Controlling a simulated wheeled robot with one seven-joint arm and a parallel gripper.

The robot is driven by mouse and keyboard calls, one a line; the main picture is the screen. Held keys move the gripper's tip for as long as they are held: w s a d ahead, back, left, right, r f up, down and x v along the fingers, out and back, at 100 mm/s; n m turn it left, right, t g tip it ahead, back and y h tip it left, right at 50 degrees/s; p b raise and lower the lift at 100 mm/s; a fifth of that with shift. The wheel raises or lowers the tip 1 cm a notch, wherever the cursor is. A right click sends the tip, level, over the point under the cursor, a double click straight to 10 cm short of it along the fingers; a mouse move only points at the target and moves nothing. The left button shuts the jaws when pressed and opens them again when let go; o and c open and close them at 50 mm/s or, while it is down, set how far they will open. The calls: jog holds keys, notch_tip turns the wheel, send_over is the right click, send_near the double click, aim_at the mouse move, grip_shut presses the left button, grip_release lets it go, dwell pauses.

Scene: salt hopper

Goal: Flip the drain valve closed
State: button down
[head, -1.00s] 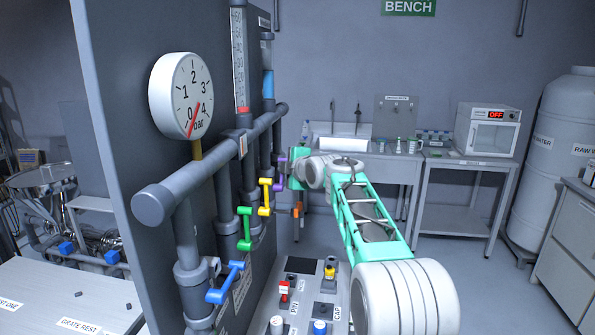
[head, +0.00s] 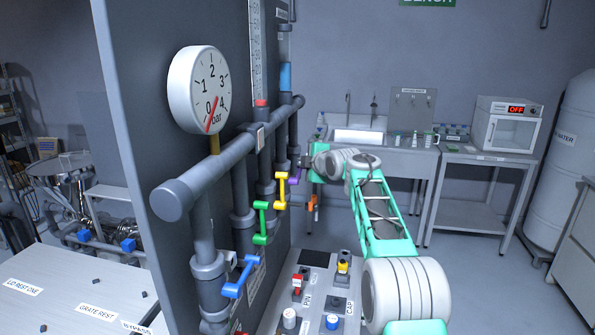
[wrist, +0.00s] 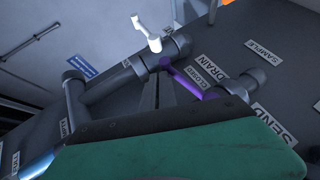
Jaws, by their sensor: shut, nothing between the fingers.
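The drain valve's purple handle (wrist: 190,79) sits beside the DRAIN and CLOSED labels on the grey panel in the wrist view. It slants across the pipe fitting, with its upper left end close to my fingertips. In the head view the purple handle (head: 294,180) shows only in part, just left of my gripper (head: 305,162). My gripper (wrist: 158,88) is shut with nothing between its fingers. Its tips are next to the handle's end; I cannot tell whether they touch it. My green hand covers the lower part of the wrist view.
Yellow (head: 281,190), green (head: 261,222) and blue (head: 241,277) valve handles line the pipes nearer me. A white handle (wrist: 150,38) is beyond my fingertips in the wrist view. A pressure gauge (head: 199,90) stands above. A control console (head: 325,290) lies below; the floor at right is open.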

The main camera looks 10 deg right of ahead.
aim_at(301, 170)
jog(key=shift+w+d+f, duration=0.1)
jog(key=shift+w+f, duration=0.15)
jog(key=shift+f, duration=0.15)
dwell(0.3)
jog(key=r+p, duration=0.2)
jog(key=r, duration=0.1)
jog(key=a+r+p, duration=0.1)
jog(key=r+p, duration=0.1)
jog(key=shift+r, duration=0.15)
jog(key=s+d+r, duration=0.2)
jog(key=d+r, duration=0.3)
jog(key=r, duration=0.2)
jog(key=shift+s+d, duration=0.15)
jog(key=shift+s, duration=0.05)
